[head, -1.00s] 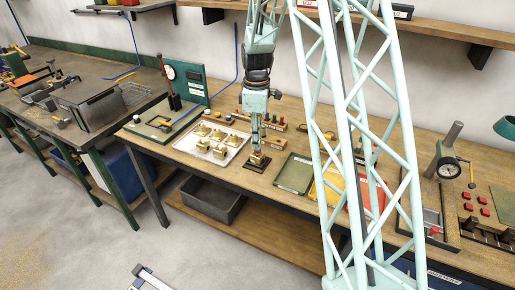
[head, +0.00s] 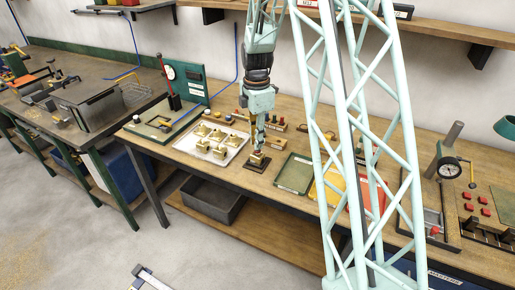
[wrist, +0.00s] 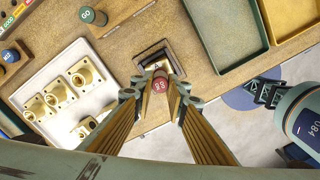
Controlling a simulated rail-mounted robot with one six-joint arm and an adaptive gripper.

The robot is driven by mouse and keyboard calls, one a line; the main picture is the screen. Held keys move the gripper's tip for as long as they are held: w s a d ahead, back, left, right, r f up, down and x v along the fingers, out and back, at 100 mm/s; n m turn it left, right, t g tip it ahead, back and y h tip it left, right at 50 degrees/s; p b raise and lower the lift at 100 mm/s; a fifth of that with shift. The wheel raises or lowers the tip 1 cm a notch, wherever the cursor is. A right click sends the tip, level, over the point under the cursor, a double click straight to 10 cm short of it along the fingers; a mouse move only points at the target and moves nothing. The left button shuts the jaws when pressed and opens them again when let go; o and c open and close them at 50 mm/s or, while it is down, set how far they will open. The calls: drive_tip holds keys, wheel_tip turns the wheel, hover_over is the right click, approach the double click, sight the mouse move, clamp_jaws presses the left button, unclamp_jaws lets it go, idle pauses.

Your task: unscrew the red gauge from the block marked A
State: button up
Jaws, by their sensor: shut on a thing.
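I cannot tell how deep the gauge sits in the block. In the head view my gripper (head: 259,146) points down at the block (head: 257,159), and the gauge is too small to make out.
A white tray (wrist: 30,90) with several brass blocks lies to the left. A wooden rack holds a green GO gauge (wrist: 92,16); a blue gauge (wrist: 10,55) is further left. Green (head: 293,173) and yellow (head: 328,187) trays lie to the right. A lattice column stands at front right.

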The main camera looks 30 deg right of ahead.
drive_tip(key=shift+n, duration=1.4)
drive_tip(key=o, duration=0.6)
drive_tip(key=shift+m, duration=0.3)
drive_tip(key=shift+m, duration=2.7)
drive_tip(key=shift+w+m, duration=0.15)
drive_tip(key=shift+m, duration=3.05)
